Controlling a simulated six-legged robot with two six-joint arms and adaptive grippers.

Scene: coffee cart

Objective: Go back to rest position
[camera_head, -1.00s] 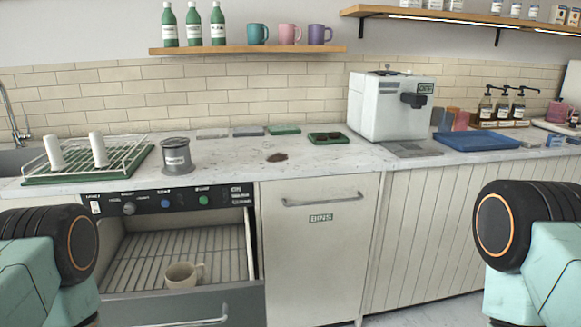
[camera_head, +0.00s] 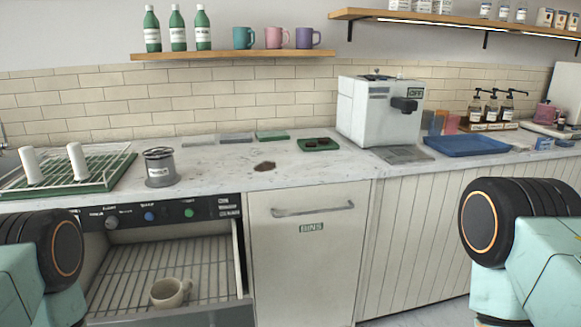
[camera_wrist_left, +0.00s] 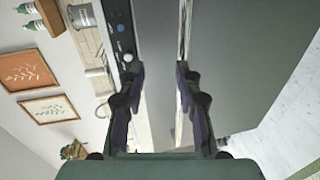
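My left gripper (camera_wrist_left: 158,80) shows in the left wrist view with its two dark fingers apart and nothing between them. Behind it is the appliance with its control knobs (camera_wrist_left: 124,57), seen sideways. In the head view only black-and-teal arm parts of mine show at the lower left and lower right. Neither gripper shows there, and my right gripper is in no view.
Below the counter (camera_head: 225,165), a machine stands open with a beige mug (camera_head: 170,292) on its wire rack (camera_head: 135,275). A dish rack (camera_head: 110,165), grey canister (camera_head: 160,167), coffee machine (camera_head: 380,110) and blue tray (camera_head: 467,144) stand on top. The bins door (camera_head: 310,255) is shut.

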